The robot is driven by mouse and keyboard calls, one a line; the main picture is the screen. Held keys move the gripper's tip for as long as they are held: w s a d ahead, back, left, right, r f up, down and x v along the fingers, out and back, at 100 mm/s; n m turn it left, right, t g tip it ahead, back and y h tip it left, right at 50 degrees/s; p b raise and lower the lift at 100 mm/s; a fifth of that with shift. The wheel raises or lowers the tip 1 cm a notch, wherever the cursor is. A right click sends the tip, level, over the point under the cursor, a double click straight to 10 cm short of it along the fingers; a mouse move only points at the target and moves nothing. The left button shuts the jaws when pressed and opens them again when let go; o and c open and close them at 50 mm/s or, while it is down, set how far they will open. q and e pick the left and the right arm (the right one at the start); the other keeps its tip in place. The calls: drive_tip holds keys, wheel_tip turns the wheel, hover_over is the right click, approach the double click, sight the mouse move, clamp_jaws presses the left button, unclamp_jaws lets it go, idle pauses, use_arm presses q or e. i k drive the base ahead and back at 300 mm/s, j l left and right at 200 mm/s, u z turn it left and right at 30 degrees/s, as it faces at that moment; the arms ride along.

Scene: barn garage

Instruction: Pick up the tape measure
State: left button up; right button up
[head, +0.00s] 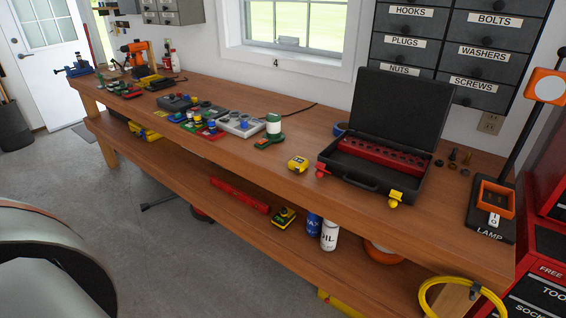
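A small yellow and dark tape measure (298,164) sits on the wooden workbench top (240,98), near its front edge and left of the open black case. Bare wood surrounds it. Neither of my grippers is in the head view. A smooth grey and white curved part fills the lower left corner; it looks like part of my own body.
An open black case (385,160) with a red socket rail stands right of the tape measure. A green and white object (273,128) stands to its left. A lamp (495,200) is at the right end. The lower shelf holds bottles and a yellow tool (284,217).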

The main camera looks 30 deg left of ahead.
sight(298, 164)
drive_tip(key=i+j+u, duration=0.1)
drive_tip(key=u, duration=0.35)
drive_tip(key=i+u, duration=0.1)
drive_tip(key=u, duration=0.4)
drive_tip(key=i+u, duration=0.15)
drive_tip(key=u, duration=0.3)
drive_tip(key=i+j+u, duration=0.2)
drive_tip(key=u, duration=0.2)
drive_tip(key=i+j+u, duration=0.1)
drive_tip(key=i+u, duration=0.55)
drive_tip(key=u, duration=0.15)
drive_tip(key=i+j, duration=0.15)
drive_tip(key=i, duration=0.55)
drive_tip(key=i+j, duration=0.1)
drive_tip(key=i, duration=0.6)
drive_tip(key=z, duration=0.4)
drive_tip(key=i+z, duration=0.15)
drive_tip(key=z, duration=0.25)
drive_tip(key=j+z, duration=0.1)
drive_tip(key=z, duration=0.25)
drive_tip(key=i+z, duration=0.1)
drive_tip(key=z, duration=0.7)
drive_tip(key=j+z, duration=0.1)
drive_tip(key=z, duration=0.65)
drive_tip(key=j+z, duration=0.15)
drive_tip(key=z, duration=0.25)
